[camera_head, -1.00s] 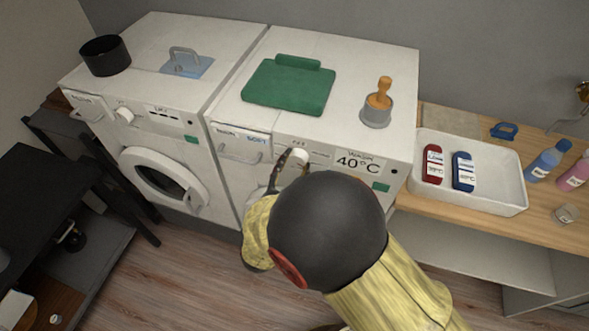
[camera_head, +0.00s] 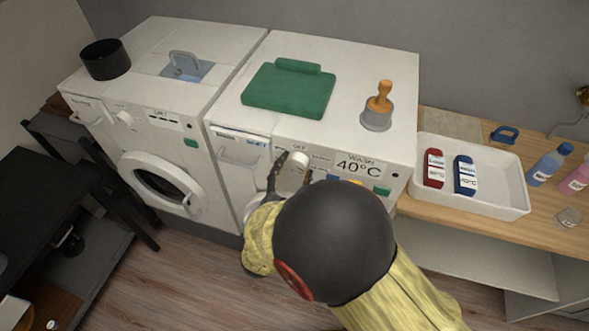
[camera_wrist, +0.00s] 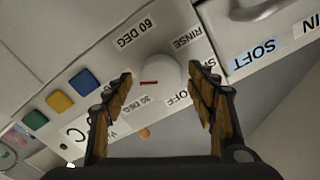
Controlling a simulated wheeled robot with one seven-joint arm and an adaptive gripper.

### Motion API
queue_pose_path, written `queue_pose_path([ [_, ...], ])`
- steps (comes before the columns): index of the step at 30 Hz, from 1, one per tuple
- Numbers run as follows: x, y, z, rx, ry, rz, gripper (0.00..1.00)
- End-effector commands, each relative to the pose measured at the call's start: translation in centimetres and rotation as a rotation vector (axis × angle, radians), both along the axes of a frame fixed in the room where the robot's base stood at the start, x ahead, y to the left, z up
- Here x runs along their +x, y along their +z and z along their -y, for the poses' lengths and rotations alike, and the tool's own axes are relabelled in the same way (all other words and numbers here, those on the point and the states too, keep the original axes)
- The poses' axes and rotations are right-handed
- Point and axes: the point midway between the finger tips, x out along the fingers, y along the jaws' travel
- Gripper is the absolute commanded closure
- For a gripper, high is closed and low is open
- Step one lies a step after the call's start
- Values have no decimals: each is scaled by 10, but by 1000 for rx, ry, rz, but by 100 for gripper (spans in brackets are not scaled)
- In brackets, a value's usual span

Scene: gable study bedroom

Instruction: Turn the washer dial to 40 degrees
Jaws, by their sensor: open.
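The washer dial (camera_head: 300,159) is a round white knob on the front panel of the right washer (camera_head: 350,72). In the wrist view the dial (camera_wrist: 160,75) has a short red mark left of its middle, pointing left. The mark lies between the labels 60 DEG (camera_wrist: 137,32) and one that seems to read 30 DEG (camera_wrist: 145,107); the left finger covers part of the panel there. RINSE (camera_wrist: 188,37) and OFF (camera_wrist: 176,98) are on the right. My gripper (camera_wrist: 161,72) is open, one finger on each side of the dial, with gaps visible.
A WASH 40°C sign (camera_head: 360,165) is on the panel right of the dial. Coloured buttons (camera_wrist: 60,101) lie left of it in the wrist view. A detergent drawer marked SOFT (camera_wrist: 262,52) is close on the other side.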

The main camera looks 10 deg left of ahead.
Motion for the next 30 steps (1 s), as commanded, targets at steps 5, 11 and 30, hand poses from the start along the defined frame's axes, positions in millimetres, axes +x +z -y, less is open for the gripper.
queue_pose_path([
  [5, 0, 1, 0, 1, 0, 1, 39],
  [11, -2, 1, -1, 1, 0, 2, 39],
  [30, -103, 1, -10, 1, 4, 3, 39],
])
